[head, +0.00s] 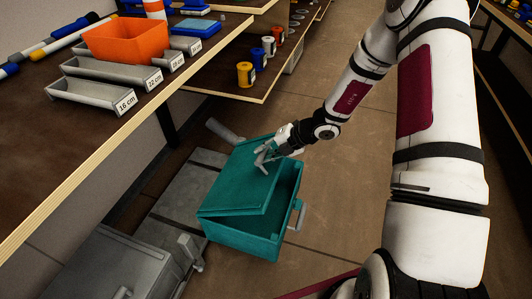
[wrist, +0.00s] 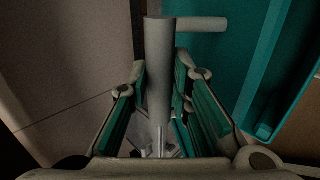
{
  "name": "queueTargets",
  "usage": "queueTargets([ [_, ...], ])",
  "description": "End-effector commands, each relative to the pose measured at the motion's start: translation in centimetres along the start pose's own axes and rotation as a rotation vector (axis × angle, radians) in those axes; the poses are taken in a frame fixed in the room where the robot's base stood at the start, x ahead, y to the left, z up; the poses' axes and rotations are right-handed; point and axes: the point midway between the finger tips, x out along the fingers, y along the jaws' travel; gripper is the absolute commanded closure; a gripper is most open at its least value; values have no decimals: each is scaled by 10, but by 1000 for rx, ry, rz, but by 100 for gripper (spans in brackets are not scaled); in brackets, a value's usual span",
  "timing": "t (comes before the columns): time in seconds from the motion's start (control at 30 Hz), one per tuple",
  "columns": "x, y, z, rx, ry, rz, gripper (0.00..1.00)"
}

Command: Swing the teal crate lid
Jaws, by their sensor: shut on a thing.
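The teal crate (head: 240,237) sits on the floor beside the workbench. Its teal lid (head: 238,183) is tilted part-way up, with a dark gap between it and the crate on the right side. My gripper (head: 272,154) is at the lid's far edge. In the wrist view my gripper (wrist: 158,115) is shut on a grey bar-shaped handle (wrist: 158,65), which has a short stub pointing right. Teal surfaces of the crate (wrist: 265,130) show right of the fingers; I cannot tell lid from body there. The exact grip contact is partly hidden by the fingers.
A grey crate (head: 115,268) stands on the floor at lower left. The workbench (head: 75,150) overhangs on the left, holding an orange bin (head: 127,40) and labelled grey trays (head: 92,94). A lower shelf (head: 225,81) holds coloured spools. Brown floor right of the teal crate is clear.

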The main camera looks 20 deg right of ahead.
Motion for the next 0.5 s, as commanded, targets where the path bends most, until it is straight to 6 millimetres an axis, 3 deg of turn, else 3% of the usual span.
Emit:
queueTargets([
  [0.5, 5, -48, 0, 1, 1, 0, 100],
])
